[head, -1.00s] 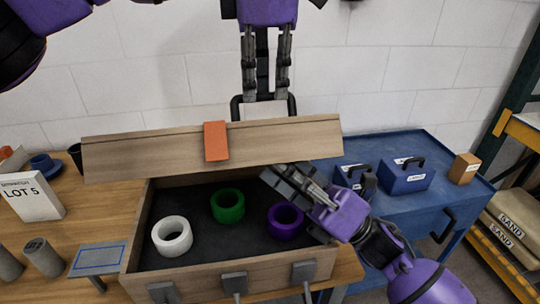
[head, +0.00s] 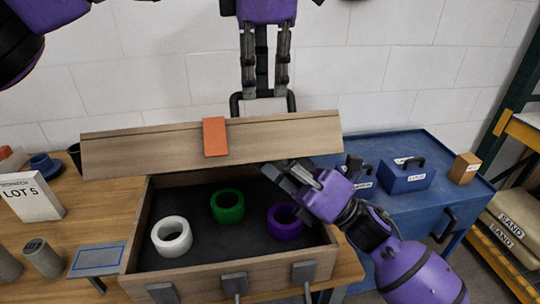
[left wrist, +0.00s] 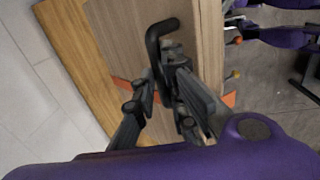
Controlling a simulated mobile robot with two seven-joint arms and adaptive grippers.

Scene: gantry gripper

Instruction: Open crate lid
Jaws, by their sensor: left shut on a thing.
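The wooden crate (head: 239,271) stands on the table with its wooden lid (head: 280,147) raised and tilted over its back edge, so the inside shows. An orange tab (head: 215,137) hangs on the lid. My left gripper (head: 264,92) points down and is shut on the lid's black handle (head: 236,108); the handle also shows between the fingers in the left wrist view (left wrist: 153,45). My right gripper (head: 283,178) reaches in from the right, under the lid's lower edge at the crate's right side. Whether its fingers are open or shut is unclear.
White (head: 172,237), green (head: 228,205) and purple (head: 285,221) rings lie in the crate. A LOT 5 sign (head: 30,196) and grey cylinders (head: 42,258) stand left. A blue cart (head: 430,150) with blue boxes (head: 405,177) stands right. A white block wall is close behind.

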